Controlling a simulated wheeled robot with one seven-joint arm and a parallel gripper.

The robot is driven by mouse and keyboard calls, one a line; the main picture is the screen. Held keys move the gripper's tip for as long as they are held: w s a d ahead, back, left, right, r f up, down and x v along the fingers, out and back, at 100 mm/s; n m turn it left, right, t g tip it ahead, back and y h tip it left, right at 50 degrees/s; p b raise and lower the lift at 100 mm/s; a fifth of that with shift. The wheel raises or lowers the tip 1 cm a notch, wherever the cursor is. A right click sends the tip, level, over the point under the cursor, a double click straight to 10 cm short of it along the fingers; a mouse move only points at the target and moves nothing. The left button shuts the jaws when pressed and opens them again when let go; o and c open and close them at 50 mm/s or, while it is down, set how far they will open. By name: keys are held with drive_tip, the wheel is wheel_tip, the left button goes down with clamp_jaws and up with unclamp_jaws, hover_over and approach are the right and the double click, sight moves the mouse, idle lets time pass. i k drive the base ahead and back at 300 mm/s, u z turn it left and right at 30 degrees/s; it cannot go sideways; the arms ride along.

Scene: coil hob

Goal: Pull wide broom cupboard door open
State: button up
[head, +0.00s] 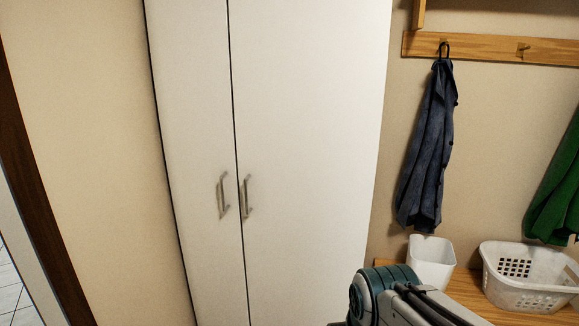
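A tall white broom cupboard stands in the middle of the head view. Its wide door (310,150) is on the right and its narrow door (190,120) on the left, with a thin dark gap between them. Both doors look shut. The wide door's metal bar handle (246,197) is upright beside the gap. The narrow door has a similar handle (222,195) just left of it. Part of my arm shows at the bottom, right of the middle, in front of the cupboard's lower right. My gripper is out of the picture. The cupboard's bottom is cut off.
Right of the cupboard, a dark blue cloth (430,145) hangs from a wooden hook rail (480,47), and a green cloth (560,190) hangs farther right. A white bin (431,264) and white basket (530,278) stand on a wooden bench (475,296). A dark frame (40,220) edges the left.

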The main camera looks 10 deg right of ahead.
sight(309, 77)
drive_tip(key=k, duration=0.65)
drive_tip(key=u, duration=0.5)
drive_tip(key=i, duration=0.6)
drive_tip(key=u, duration=0.5)
drive_tip(key=i, duration=1.15)
drive_tip(key=z, duration=0.55)
